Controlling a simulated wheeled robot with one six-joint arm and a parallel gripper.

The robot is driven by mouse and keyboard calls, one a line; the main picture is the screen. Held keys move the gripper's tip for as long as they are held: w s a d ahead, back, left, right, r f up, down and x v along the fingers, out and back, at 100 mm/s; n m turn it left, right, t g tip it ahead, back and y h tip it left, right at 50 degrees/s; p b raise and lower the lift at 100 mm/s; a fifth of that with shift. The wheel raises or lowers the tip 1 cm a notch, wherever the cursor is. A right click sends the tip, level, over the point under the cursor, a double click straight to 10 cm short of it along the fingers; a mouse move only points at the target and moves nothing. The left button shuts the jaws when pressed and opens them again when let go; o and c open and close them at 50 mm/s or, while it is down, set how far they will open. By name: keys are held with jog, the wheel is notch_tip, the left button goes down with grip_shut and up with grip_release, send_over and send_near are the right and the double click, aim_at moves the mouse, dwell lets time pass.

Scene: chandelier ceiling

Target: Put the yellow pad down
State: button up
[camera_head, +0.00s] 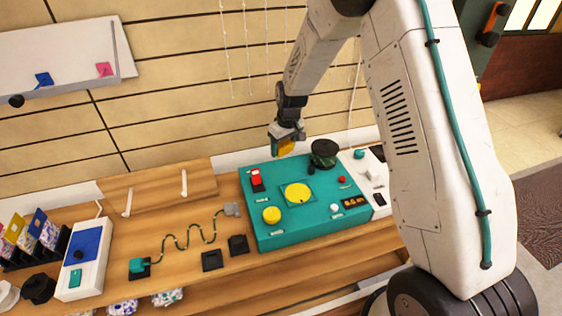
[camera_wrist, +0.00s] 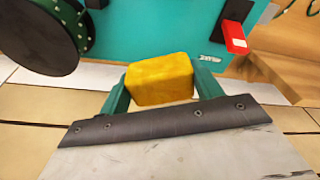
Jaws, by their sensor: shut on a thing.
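The yellow pad (camera_wrist: 160,79) is a small block with rounded edges. My gripper (camera_wrist: 162,92) is shut on it, with one green finger on each side in the wrist view. In the head view my gripper (camera_head: 287,142) hangs above the back edge of the teal console (camera_head: 310,227), and the pad (camera_head: 285,148) shows at its lower end. The pad is in the air, apart from the console top. The console carries a round yellow disc (camera_head: 298,193) in a square outline and a yellow knob (camera_head: 271,215) at front left.
A red switch (camera_head: 256,179) and a dark round part (camera_head: 323,153) stand up from the console's back. A white device (camera_head: 365,180) adjoins its right side. The wooden bench (camera_head: 185,268) holds a curly cable (camera_head: 190,237), small black blocks and a white-and-blue box (camera_head: 85,250).

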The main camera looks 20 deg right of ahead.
aim_at(283, 168)
notch_tip(283, 168, down, 4)
jog(key=shift+d+r, duration=0.1)
jog(key=shift+d, duration=0.05)
jog(key=shift+f, duration=1.9)
jog(key=shift+f, duration=0.1)
jog(key=o, duration=1)
